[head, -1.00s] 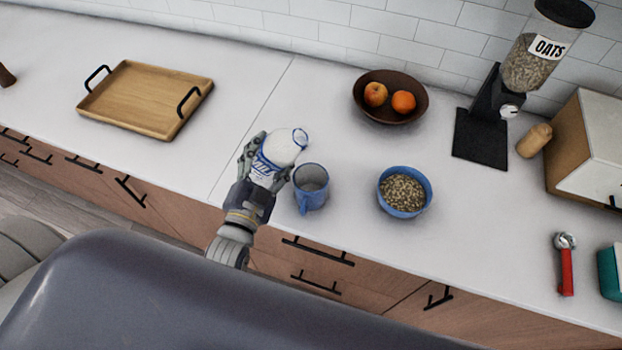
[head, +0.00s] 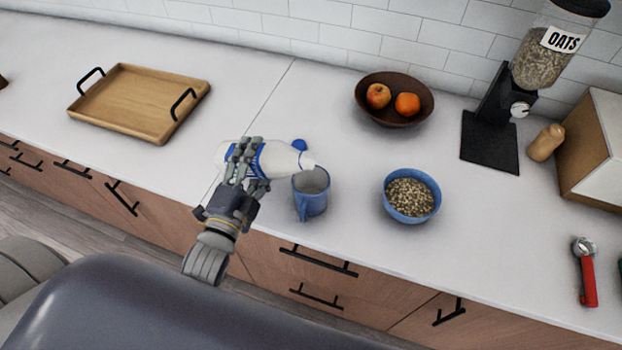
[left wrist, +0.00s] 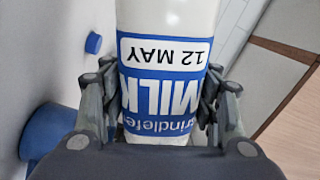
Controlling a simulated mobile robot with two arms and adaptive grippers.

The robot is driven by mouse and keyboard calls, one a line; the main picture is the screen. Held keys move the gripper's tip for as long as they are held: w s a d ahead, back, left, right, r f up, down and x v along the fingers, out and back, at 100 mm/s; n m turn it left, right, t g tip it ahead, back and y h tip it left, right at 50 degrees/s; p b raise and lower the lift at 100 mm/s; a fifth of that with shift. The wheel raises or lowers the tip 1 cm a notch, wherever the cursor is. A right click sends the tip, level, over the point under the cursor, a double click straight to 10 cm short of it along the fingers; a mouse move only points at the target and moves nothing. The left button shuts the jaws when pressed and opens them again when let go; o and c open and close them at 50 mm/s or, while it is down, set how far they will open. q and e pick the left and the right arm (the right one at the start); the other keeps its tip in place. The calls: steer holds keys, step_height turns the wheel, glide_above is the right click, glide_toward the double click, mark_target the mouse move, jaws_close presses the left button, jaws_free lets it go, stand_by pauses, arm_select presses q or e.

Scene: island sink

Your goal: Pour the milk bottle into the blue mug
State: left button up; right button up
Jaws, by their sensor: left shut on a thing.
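My left gripper (head: 243,168) is shut on the white milk bottle (head: 282,159) with its blue label. The bottle is tipped onto its side, its neck pointing right, with the mouth over the rim of the blue mug (head: 312,199). In the left wrist view the bottle (left wrist: 165,75) fills the space between the gripper's fingers (left wrist: 160,108). The mug stands upright on the counter, and part of it shows at the left of the wrist view (left wrist: 45,130). I cannot tell whether milk is flowing. My right gripper is in neither view.
A blue cap (head: 299,145) lies on the counter behind the bottle. A blue bowl of oats (head: 387,205) stands right of the mug. A fruit bowl (head: 372,116), an oats dispenser (head: 489,145) and a wooden tray (head: 115,118) are farther off. The counter between tray and bottle is clear.

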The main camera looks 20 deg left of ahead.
arm_select(q)
steer(key=shift+a+r+m, duration=0.1)
steer(key=shift+m, duration=0.2)
steer(key=shift+a+r+m+p, duration=0.1)
steer(key=shift+a+m+p, duration=0.1)
steer(key=shift+m+p, duration=0.4)
stand_by(5.2)
